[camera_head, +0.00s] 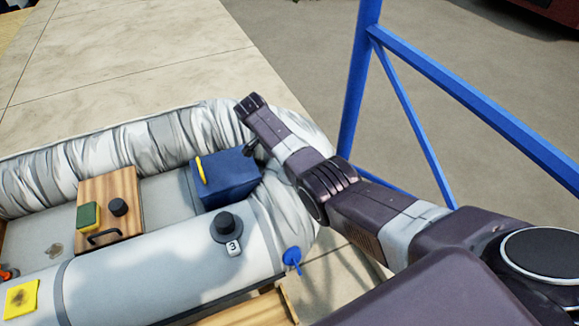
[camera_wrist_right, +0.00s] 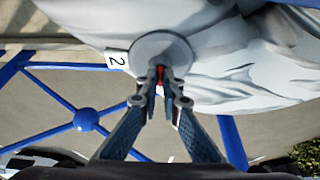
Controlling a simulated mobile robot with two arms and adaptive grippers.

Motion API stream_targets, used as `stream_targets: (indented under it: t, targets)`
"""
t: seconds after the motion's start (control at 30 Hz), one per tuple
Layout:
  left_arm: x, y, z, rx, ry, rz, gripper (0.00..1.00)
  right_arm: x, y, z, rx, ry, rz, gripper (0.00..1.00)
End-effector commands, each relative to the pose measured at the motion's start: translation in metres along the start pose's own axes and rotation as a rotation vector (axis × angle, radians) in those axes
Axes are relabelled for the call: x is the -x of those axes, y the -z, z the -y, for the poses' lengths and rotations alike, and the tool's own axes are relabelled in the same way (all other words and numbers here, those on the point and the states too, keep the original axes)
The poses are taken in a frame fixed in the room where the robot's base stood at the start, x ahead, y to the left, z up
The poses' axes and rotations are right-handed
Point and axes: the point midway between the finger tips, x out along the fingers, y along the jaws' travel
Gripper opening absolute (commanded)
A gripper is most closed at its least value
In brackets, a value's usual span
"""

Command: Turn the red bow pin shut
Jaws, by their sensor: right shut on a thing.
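The red bow pin (camera_wrist_right: 160,69) shows as a small red sliver in the middle of a round grey valve base (camera_wrist_right: 150,48) in the right wrist view. My right gripper (camera_wrist_right: 161,77) is shut on the pin, and its fingertips hide most of it. I cannot tell how far the pin is turned. A white label with a 2 (camera_wrist_right: 117,59) sits beside the base. In the head view my right gripper (camera_head: 249,148) is at the far end of the boat, largely behind my arm, and the pin is hidden there. My left gripper is not in view.
The grey inflatable boat (camera_head: 150,262) holds a blue box (camera_head: 228,178) and a wooden seat (camera_head: 122,184) with a sponge (camera_head: 88,216). A black valve cap (camera_head: 228,224) is beside a label with a 3. A blue frame (camera_head: 358,80) stands close to my right arm.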

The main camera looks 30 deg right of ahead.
Motion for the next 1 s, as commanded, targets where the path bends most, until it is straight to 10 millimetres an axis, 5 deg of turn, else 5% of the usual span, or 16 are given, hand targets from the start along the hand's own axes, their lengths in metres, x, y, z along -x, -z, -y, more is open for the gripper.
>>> stream_targets:
  t: [0.47, 0.63, 1.0]
  targets:
    - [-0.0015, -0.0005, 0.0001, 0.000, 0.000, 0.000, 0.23, -0.0007, 0.0011, -0.0003, -0.014, -0.006, -0.002, 0.00]
    - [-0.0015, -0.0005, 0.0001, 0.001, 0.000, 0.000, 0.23, -0.0005, 0.0010, -0.0001, -0.013, -0.005, -0.001, 0.23]
    - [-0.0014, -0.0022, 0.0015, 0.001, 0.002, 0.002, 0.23, 0.0054, 0.0002, 0.0011, -0.011, -0.002, 0.000, 0.23]
